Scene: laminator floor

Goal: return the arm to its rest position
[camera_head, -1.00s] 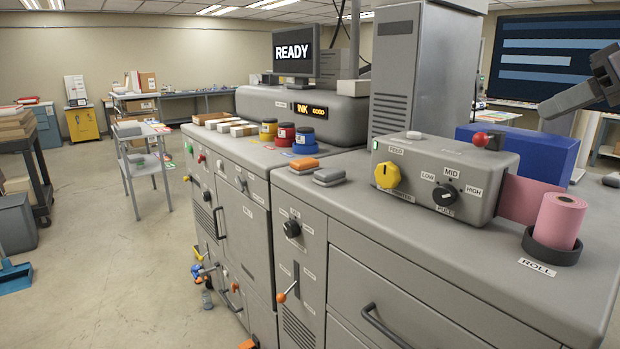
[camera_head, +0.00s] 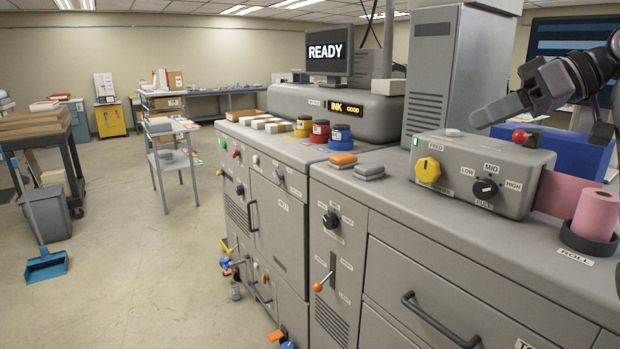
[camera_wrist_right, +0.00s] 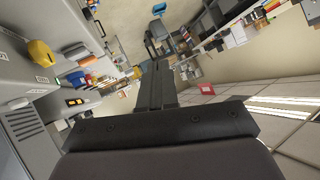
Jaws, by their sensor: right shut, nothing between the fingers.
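My right gripper (camera_head: 490,113) is at the right of the head view, raised above the machine's feed unit (camera_head: 480,170) and in front of the blue box (camera_head: 560,150). It is shut and empty, with its fingers pointing left. In the right wrist view its closed fingers (camera_wrist_right: 157,85) run up the middle, with the room tilted behind them. It appears apart from the machine. My left gripper is not in view.
The grey machine (camera_head: 400,275) fills the middle and right. A cart (camera_head: 60,140), a bin (camera_head: 45,215) and a blue dustpan (camera_head: 46,266) are at the left. The floor (camera_head: 140,280) between is clear.

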